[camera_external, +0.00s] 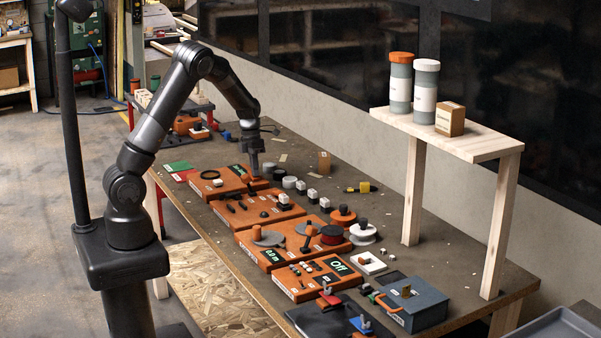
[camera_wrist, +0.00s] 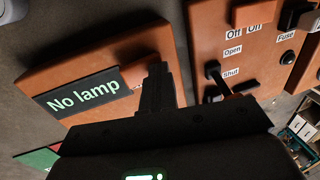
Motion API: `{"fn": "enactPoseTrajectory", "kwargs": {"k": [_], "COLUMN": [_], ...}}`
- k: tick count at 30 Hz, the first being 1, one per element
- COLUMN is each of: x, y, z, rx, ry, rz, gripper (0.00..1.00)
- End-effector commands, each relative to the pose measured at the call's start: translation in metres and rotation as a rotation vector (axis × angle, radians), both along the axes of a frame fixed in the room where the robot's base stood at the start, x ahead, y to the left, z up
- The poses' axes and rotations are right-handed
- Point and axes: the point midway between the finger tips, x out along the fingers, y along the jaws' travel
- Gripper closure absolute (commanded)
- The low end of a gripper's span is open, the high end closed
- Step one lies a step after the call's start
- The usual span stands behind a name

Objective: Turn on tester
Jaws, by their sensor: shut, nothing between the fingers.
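An orange box (camera_wrist: 137,54) has a dark display (camera_wrist: 75,97) reading "No lamp" in the wrist view. It appears to be the farthest orange box (camera_external: 214,189) in the external view. My gripper (camera_external: 254,175) points down at that box's right end; in the wrist view its fingers (camera_wrist: 157,72) are shut, empty and overlap the box's edge beside the display. Whether they touch it is unclear. A label naming the tester is not readable. The fingers hide part of the box.
Another orange panel (camera_wrist: 225,50) has labels "Off", "On", "Open", "Shut" and "Fuse". Nearer orange boxes (camera_external: 283,257) line the workbench (camera_external: 430,250), one with a display reading "Off" (camera_external: 341,265). A wooden shelf (camera_external: 465,140) rises at right.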

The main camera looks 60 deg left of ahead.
Motion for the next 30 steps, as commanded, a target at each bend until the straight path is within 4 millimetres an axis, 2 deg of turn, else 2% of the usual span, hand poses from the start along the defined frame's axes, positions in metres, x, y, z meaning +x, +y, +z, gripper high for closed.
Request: {"fn": "enactPoseTrajectory", "kwargs": {"k": [8,19,30], "x": [0.000,0.000,0.000], "y": [0.002,0.017,0.017], "z": [0.000,0.003,0.006], "rx": [0.001,0.002,0.001], "ry": [0.000,-0.001,-0.001], "rz": [0.001,0.001,0.000], "gripper": [1.00,1.00,1.00]}}
